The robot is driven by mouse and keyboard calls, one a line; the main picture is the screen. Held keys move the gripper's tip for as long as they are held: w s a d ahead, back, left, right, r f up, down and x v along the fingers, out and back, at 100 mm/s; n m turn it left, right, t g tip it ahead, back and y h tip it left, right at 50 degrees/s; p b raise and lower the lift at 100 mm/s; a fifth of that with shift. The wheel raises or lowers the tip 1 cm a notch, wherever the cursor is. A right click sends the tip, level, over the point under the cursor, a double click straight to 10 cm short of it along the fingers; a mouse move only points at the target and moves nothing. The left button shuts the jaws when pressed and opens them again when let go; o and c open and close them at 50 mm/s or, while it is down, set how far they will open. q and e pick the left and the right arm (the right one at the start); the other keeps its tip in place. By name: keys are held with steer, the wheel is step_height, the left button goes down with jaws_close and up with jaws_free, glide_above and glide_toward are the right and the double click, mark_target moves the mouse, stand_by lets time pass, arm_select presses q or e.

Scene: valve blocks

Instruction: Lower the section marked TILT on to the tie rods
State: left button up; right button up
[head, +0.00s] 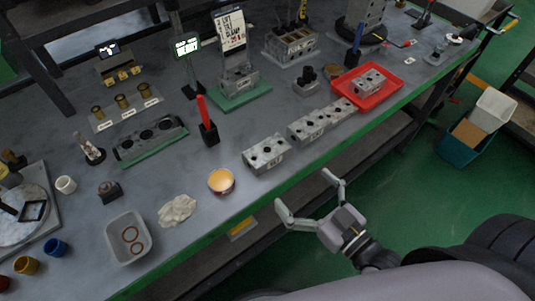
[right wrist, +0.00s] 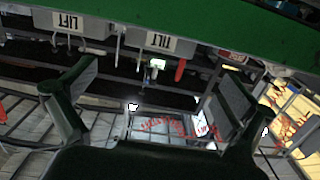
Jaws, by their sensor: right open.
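A row of grey valve sections with round holes stands along the front of the bench: a near one (head: 267,153), a middle one (head: 310,125) and a farther one (head: 342,108). Another section (head: 368,80) sits in a red tray (head: 385,94). Their marks are too small to read in the head view. The right wrist view shows a white label reading TILT (right wrist: 161,41) and one reading LIFT (right wrist: 68,22). I cannot pick out the tie rods. My right gripper (head: 306,193) is open and empty, beyond the bench's front edge, apart from the sections. My left gripper is out of view.
A yellow-filled tin (head: 221,181), a crumpled cloth (head: 178,211) and a grey bin with rings (head: 128,239) lie nearer on the bench. A black holder with a red-handled tool (head: 207,122) stands behind the sections. A sign board (head: 231,30) rises behind a green-based fixture (head: 241,97).

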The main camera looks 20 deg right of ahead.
mark_target(273, 156)
steer(key=x, duration=0.8)
steer(key=shift+s+a+p, duration=0.1)
steer(key=shift+p, duration=0.2)
steer(key=x, duration=0.4)
steer(key=shift+r+p, duration=0.3)
steer(key=shift+p, duration=0.05)
steer(key=shift+w+a+f, duration=0.1)
steer(key=shift+w, duration=0.45)
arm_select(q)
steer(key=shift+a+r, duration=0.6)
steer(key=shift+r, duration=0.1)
arm_select(e)
steer(key=shift+c, duration=0.6)
steer(key=c, duration=1.2)
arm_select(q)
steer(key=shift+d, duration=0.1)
arm_select(e)
steer(key=shift+c, duration=0.4)
